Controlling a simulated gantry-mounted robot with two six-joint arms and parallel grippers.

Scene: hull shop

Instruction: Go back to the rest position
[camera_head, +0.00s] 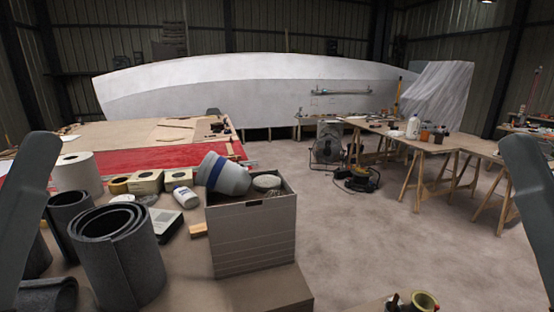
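A dark grey link of my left arm (36,205) stands at the left edge of the head view. A similar link of my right arm (532,195) stands at the right edge. Both are upright, slightly slanted and cut off by the picture's border. No fingertips of either gripper show, so what they hold cannot be seen. Neither visible link appears to touch the objects on the bench.
Below lies a bench (235,292) with a grey box (253,238), a tilted blue-grey tub (229,180), dark rolls (118,262) and a white roll (78,172). Trestle tables (410,143), a fan (328,145) and a boat hull (250,85) stand beyond. The right floor is mostly clear.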

